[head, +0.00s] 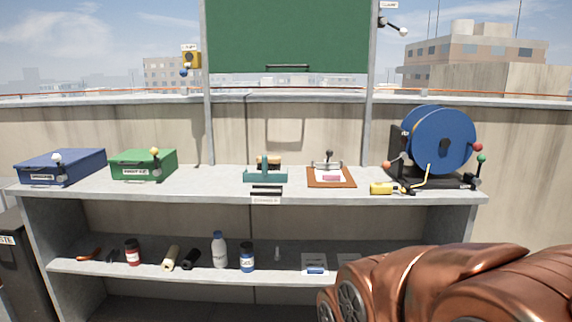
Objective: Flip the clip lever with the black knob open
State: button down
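A brown clipboard (315,183) lies on the bench top, right of centre, with a white sheet and a pink item on it. At its back edge is a metal clip (327,165). A small dark, seemingly black knob (329,153) stands above the clip. The lever's exact angle is too small to tell. My copper-coloured arm fills the lower right, in front of the shelf and well apart from the clipboard. My gripper is not in view.
A teal stand (265,177) is left of the clipboard. A blue reel (438,139) with coloured knobs and a yellow tool (382,188) are to its right. Green (144,164) and blue (63,166) boxes stand left. A green board (287,36) rises behind. Bottles sit on the lower shelf (210,268).

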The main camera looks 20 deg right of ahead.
aim_at(328, 159)
jog(key=u, duration=0.25)
jog(key=k, duration=0.3)
jog(key=u, duration=0.4)
jog(key=i, duration=1.2)
jog(key=z, duration=0.65)
